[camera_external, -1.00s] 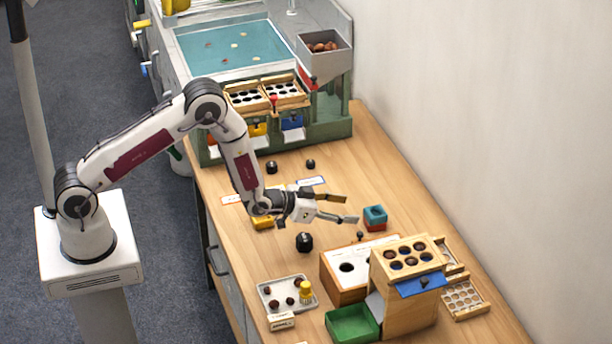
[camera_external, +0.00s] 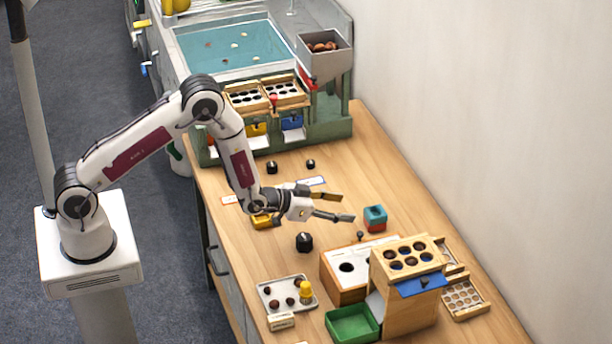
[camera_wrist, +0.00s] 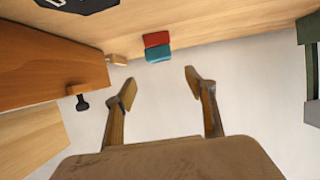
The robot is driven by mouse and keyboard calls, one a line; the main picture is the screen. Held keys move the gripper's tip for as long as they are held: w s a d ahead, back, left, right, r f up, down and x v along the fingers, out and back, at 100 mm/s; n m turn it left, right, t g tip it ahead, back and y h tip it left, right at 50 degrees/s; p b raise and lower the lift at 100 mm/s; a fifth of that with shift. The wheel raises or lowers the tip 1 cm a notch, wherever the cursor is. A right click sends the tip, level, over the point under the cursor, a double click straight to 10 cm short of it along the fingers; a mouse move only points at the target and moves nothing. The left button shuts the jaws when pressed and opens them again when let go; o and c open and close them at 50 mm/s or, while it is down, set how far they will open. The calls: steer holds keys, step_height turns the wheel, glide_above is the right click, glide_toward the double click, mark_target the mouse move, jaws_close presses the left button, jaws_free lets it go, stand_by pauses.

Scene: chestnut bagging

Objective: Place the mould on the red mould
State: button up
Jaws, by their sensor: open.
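A teal mould (camera_external: 375,212) with a dark opening in its top sits on the red mould (camera_external: 376,227) on the table, right of my gripper. In the wrist view the teal mould (camera_wrist: 158,55) lies against the red mould (camera_wrist: 157,39), and they look roughly lined up. Whether they are fully seated cannot be told. My gripper (camera_external: 348,207) is open and empty, its fingers pointing toward the stack with a small gap. In the wrist view, the gripper (camera_wrist: 160,82) shows both fingers apart with nothing between them.
A wooden box with a round hole (camera_external: 330,266) and a wooden stand (camera_external: 408,314) are in front of the stack. A yellow block (camera_external: 262,222) is under my wrist, with a black knob-like piece (camera_external: 304,242) nearby. The table right of the stack is clear up to the wall.

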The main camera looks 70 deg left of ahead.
steer(key=s+r+g, duration=0.2)
steer(key=s+r, duration=0.6)
steer(key=r, duration=0.4)
steer(key=s+r+g, duration=0.2)
steer(key=s+r, duration=0.6)
steer(key=r, duration=0.4)
steer(key=s+r+g, duration=0.2)
steer(key=s, duration=1.3)
steer(key=s+a+r+g, duration=0.1)
steer(key=s+r, duration=0.2)
steer(key=s, duration=1.3)
steer(key=shift+s+g, duration=0.3)
steer(key=shift+g, duration=0.1)
